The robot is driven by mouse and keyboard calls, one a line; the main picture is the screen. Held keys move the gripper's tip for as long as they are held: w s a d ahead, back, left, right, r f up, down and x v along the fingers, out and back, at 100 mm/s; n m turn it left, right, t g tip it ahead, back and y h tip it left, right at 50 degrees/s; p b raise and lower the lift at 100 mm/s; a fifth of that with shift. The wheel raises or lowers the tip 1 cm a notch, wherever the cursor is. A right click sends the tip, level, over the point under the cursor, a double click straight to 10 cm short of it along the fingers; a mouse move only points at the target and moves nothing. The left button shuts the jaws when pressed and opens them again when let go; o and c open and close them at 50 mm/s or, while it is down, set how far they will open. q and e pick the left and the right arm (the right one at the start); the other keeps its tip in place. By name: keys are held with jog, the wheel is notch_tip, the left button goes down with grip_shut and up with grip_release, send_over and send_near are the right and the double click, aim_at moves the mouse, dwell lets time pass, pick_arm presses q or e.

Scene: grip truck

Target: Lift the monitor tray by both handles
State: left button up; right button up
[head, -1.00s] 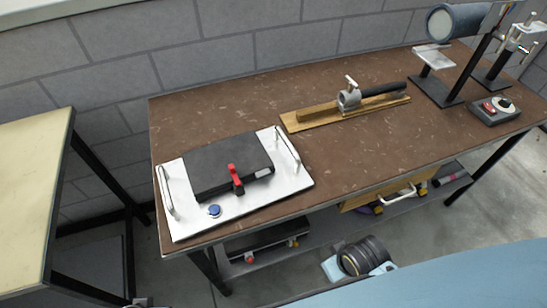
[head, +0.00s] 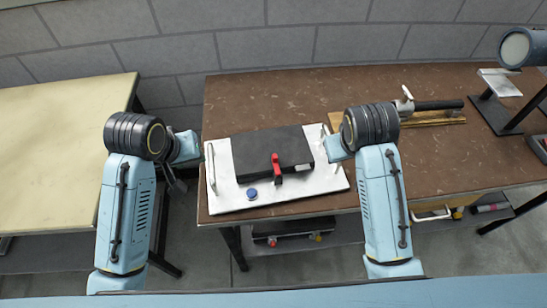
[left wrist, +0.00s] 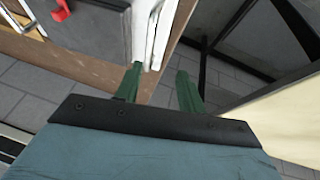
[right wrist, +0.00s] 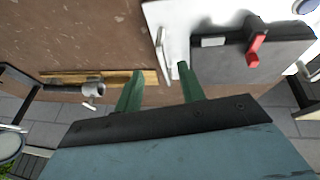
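The white monitor tray (head: 312,190) lies flat near the left end of the brown bench. It carries a dark flat monitor (head: 262,152), a red clamp (head: 277,168) and a blue knob (head: 252,194). Its left handle (head: 211,168) also shows in the left wrist view (left wrist: 152,35). Its right handle shows in the right wrist view (right wrist: 162,55). My left gripper (left wrist: 160,70) is open and empty, just left of the tray, beyond the bench edge. My right gripper (right wrist: 161,70) is open by the right handle, which appears between its fingers in the picture; contact cannot be told.
A wooden board with a clamp and dark rod (head: 440,105) lies right of the tray. A stand with a cylinder (head: 517,48) is at the far right. A pale table (head: 60,120) stands left, across a gap from the bench (head: 290,95). A grey block wall is behind.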

aim_at(210, 153)
pick_arm(q)
jog(key=w+r, duration=0.1)
jog(key=w+d+r, duration=0.1)
jog(key=shift+w+r, duration=0.15)
jog(key=shift+w, duration=0.25)
pick_arm(e)
jog(key=w+r, duration=0.1)
jog(key=w+a+r, duration=0.1)
jog(key=shift+w+r, duration=0.2)
jog(key=shift+w, duration=0.2)
jog(key=shift+f, duration=0.1)
pick_arm(q)
jog(key=x, duration=1.3)
jog(key=shift+w+d, duration=0.1)
jog(key=shift+w, duration=0.1)
pick_arm(e)
jog(key=x, duration=1.3)
jog(key=shift+w+d, duration=0.15)
pick_arm(q)
jog(key=shift+c, duration=0.2)
pick_arm(e)
jog(key=shift+c, duration=0.3)
pick_arm(q)
grip_shut()
pick_arm(e)
grip_shut()
